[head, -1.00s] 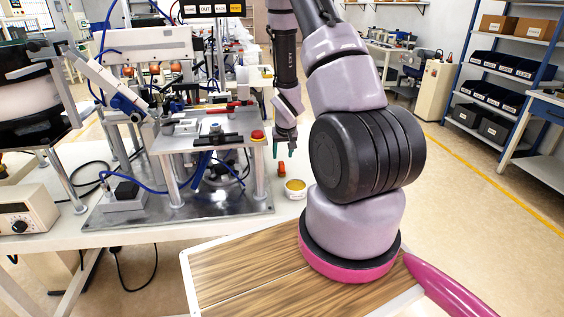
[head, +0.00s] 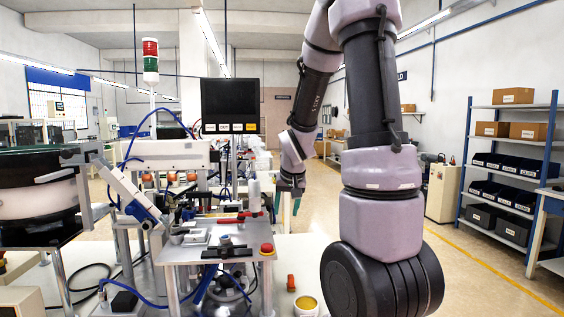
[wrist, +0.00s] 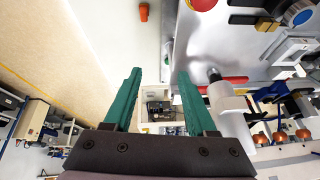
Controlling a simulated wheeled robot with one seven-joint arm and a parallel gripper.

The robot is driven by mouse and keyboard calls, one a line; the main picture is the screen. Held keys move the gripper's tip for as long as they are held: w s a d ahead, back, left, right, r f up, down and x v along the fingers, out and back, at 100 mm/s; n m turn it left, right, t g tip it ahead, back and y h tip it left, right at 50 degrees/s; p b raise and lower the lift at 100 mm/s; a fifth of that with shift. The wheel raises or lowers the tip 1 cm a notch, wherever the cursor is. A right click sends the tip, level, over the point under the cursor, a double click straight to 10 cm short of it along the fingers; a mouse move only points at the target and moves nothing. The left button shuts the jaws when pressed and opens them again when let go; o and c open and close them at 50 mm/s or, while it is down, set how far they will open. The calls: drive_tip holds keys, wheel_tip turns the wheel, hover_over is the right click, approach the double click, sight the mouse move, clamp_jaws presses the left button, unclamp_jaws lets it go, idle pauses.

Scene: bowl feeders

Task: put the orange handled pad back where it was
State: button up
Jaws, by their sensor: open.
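The orange piece (head: 291,283), which I take for the handled pad, rests on the white table just right of the machine's small raised platform. It also shows small at the top of the wrist view (wrist: 144,11). It is too small to tell its handle from its pad. My gripper (head: 296,206) hangs above the table, higher than the orange piece and apart from it. In the wrist view its two green fingers (wrist: 159,74) are spread with nothing between them.
A cup with a yellow top (head: 306,304) stands in front of the orange piece. The raised platform (head: 215,254) carries a red button (head: 266,249) and a red-handled clamp (head: 231,221). A bowl feeder (head: 40,193) stands at left. A dark monitor (head: 230,97) rises behind.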

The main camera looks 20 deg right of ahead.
drive_tip(key=s+a+r+y, duration=0.1)
drive_tip(key=s+a+r, duration=0.4)
drive_tip(key=s+r, duration=0.4)
drive_tip(key=s+a+r+t+y, duration=0.1)
drive_tip(key=s+a+r+y, duration=0.1)
drive_tip(key=s+a+r, duration=0.3)
drive_tip(key=s+r, duration=0.4)
drive_tip(key=s, duration=0.1)
drive_tip(key=shift+s+r+t, duration=0.2)
drive_tip(key=shift+s+t, duration=0.05)
drive_tip(key=shift+t, duration=0.05)
